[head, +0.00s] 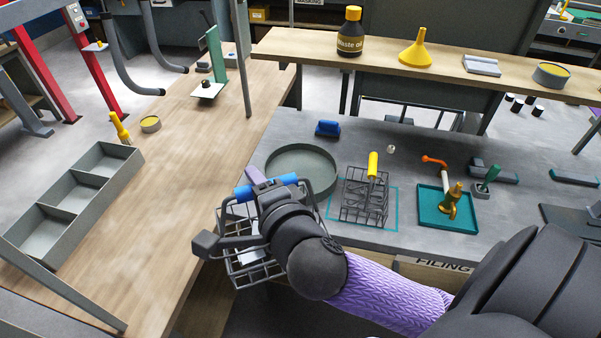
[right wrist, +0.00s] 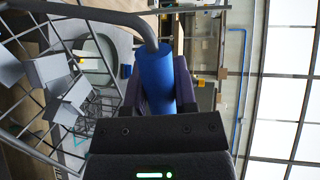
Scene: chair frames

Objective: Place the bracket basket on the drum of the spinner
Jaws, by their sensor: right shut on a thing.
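My right gripper (head: 268,190) is shut on the blue handle (right wrist: 155,78) of a wire basket (head: 238,272). Pale grey angular pieces (right wrist: 70,100), apparently the brackets, lie inside this basket in the right wrist view. The basket hangs in front of the grey bench's near left corner, partly hidden by my gripper and arm. A round, shallow grey-green drum (head: 301,172) with a raised rim is on the grey bench, just behind and right of my gripper. It looks empty where it shows. My left gripper is not in view.
A second wire basket (head: 365,206) with a yellow handle stands right of the drum in a teal outline. A teal tray (head: 432,219) with a brass fitting is farther right. A blue object (head: 328,128) sits behind the drum. The wooden bench (head: 165,180) has much clear surface.

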